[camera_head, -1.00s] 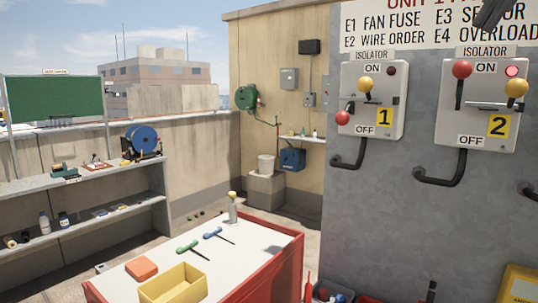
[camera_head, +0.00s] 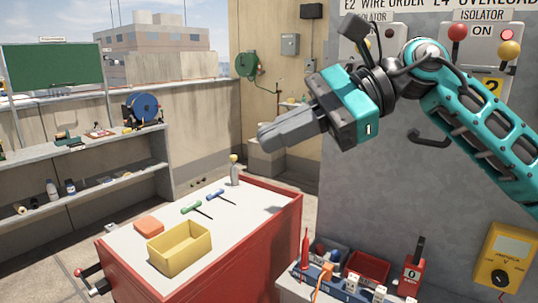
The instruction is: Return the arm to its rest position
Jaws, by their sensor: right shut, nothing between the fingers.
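My right arm comes in from the right edge, a teal and dark grey arm bent at the elbow in front of the grey unit panel. My right gripper (camera_head: 268,138) points left, with its grey fingers together and nothing between them. It is in the air above the back of the red cart (camera_head: 250,250), apart from everything I can see. My left gripper is not in view.
The cart top holds a yellow bin (camera_head: 180,262), an orange block (camera_head: 149,225), green and blue T-handled tools, and a bottle (camera_head: 234,170). Shelves (camera_head: 90,190) stand at left.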

